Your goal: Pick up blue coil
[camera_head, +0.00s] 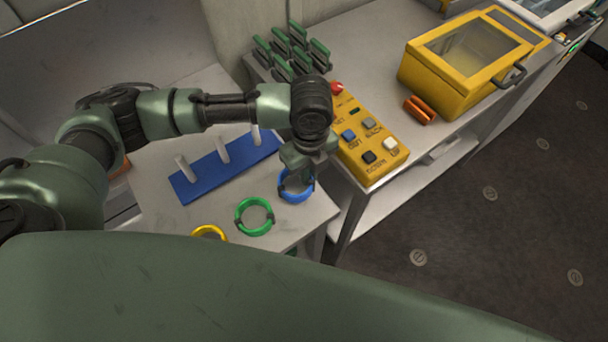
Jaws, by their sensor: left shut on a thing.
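The blue coil (297,197) is a ring near the right corner of the small grey table. My left gripper (296,181) points down at the coil and is shut on its far side. The gripper body and wrist hide part of the ring. I cannot tell whether the coil is lifted or still touches the table. My right gripper is not in view.
A green coil (241,226) and a partly hidden yellow coil (209,231) lie on the table. A blue base (187,193) with upright white pegs stands behind. A yellow button box (383,170) sits on the bench at right, near a yellow case (436,82).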

